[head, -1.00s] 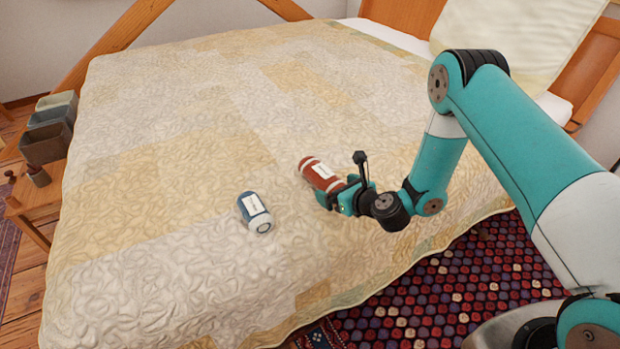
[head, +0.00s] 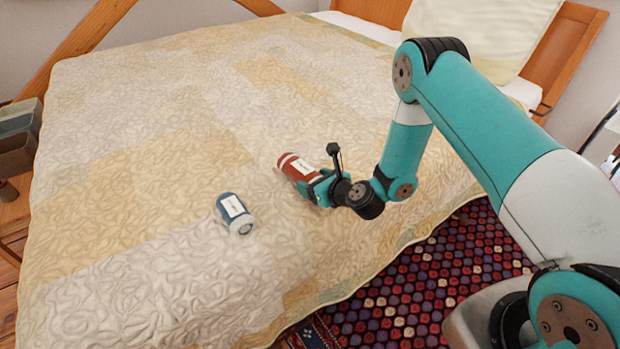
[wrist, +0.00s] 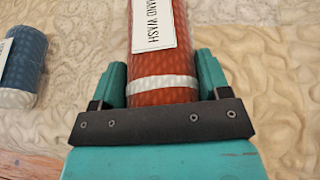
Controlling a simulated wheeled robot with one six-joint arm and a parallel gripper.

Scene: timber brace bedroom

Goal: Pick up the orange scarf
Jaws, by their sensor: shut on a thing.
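The orange scarf (head: 294,166) is a rolled, rust-orange bundle with white bands and a white label, at the middle of the bed in the head view. In the wrist view the scarf (wrist: 165,83) runs up out of the frame, and its label reads "HAND WASH". My gripper (head: 308,184) is shut on the scarf's near end. In the wrist view the teal fingers of my gripper (wrist: 161,78) are on both sides of the roll. Whether the scarf is clear of the quilt is hard to tell.
A blue roll (head: 234,212) with a white end and label lies on the quilt (head: 120,240), left of the scarf; it also shows in the wrist view (wrist: 25,60). Stacked bins (head: 18,135) stand at the left edge. A patterned rug (head: 410,310) lies beside the bed.

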